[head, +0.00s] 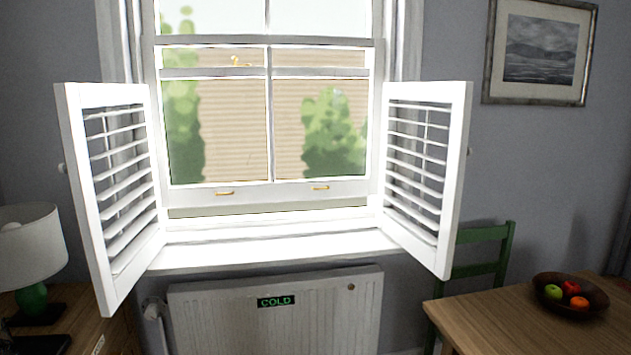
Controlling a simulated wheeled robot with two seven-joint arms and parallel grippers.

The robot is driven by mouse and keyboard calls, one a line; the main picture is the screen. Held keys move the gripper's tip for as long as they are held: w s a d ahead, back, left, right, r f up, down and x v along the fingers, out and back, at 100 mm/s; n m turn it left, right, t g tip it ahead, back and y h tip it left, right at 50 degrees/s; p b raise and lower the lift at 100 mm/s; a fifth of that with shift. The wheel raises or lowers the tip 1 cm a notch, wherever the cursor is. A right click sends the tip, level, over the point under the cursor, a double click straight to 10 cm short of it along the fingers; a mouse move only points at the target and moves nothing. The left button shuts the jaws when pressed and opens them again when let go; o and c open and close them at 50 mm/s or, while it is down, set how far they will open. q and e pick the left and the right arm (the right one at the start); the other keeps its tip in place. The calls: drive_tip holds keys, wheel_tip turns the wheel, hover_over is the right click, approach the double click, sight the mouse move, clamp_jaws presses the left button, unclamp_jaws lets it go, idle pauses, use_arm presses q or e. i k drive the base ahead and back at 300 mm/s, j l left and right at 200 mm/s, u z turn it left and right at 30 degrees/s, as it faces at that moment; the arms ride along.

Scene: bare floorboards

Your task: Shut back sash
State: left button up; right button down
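The sash window fills the upper middle of the head view. The front sash (250,194) has two small brass lifts on its bottom rail, and a narrow greenish strip shows beneath that rail. Its top rail appears to be the wide white bar higher up. A thinner rail, apparently the bottom of the back sash (320,73), shows through the glass below that bar. The top of the window is out of frame, so any gap up there is hidden. Neither of my grippers is in view.
Louvred shutters stand swung open at left (68,190) and right (458,180). A white sill (270,252) lies above a radiator (220,310) with a "COLD" sign. A lamp (30,245) stands left. A table (480,310) with a fruit bowl (590,304) and a green chair (508,250) are right.

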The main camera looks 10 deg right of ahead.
sight(272, 191)
drive_tip(key=i+j, duration=0.15)
drive_tip(key=i, duration=0.3)
drive_tip(key=i+j, duration=0.15)
drive_tip(key=i, duration=0.35)
drive_tip(key=i+j, duration=0.15)
drive_tip(key=i, duration=0.3)
drive_tip(key=i+j+z, duration=0.1)
drive_tip(key=i, duration=0.35)
drive_tip(key=j, duration=0.1)
